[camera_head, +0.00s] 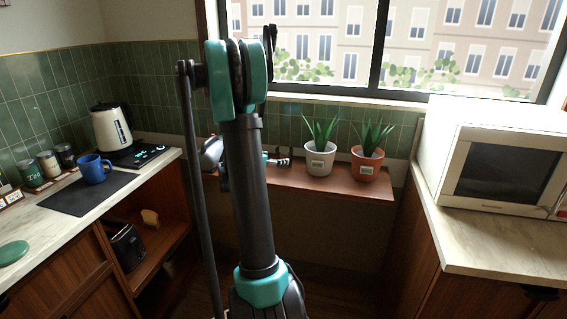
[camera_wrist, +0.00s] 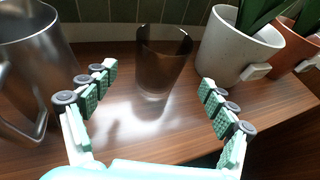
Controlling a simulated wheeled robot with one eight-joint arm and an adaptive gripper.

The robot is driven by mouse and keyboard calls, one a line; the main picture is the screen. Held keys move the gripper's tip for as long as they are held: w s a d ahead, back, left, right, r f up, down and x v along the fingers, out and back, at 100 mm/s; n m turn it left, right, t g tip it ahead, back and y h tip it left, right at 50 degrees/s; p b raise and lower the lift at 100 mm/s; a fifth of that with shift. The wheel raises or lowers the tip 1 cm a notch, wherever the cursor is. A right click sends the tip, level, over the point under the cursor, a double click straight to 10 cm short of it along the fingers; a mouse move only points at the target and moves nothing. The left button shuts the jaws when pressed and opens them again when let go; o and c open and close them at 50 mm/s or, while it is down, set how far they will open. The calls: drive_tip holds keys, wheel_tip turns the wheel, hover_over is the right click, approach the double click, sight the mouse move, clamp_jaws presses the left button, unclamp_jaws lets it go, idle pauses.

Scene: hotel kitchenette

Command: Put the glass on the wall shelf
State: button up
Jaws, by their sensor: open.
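A dark, see-through glass (camera_wrist: 165,58) stands upright on the brown wooden shelf in the wrist view. My gripper (camera_wrist: 159,78) is open, with one finger to the left of the glass and one to the right. The fingers show no contact with it. In the head view, the wooden wall shelf (camera_head: 324,182) runs below the window, and my arm hides the glass. Part of my gripper (camera_head: 277,161) shows over the shelf, to the right of my arm.
A metal jug (camera_wrist: 38,70) stands close left of my fingers. A white plant pot (camera_head: 320,162) and a terracotta pot (camera_head: 367,164) stand right of the glass. Green tiles are close behind. A microwave (camera_head: 505,165) and a kettle (camera_head: 111,127) stand on side counters.

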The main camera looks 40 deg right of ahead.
sight(284, 156)
drive_tip(key=shift+x, duration=3.5)
drive_tip(key=shift+r, duration=0.1)
drive_tip(key=c, duration=1.6)
drive_tip(key=shift+r, duration=0.15)
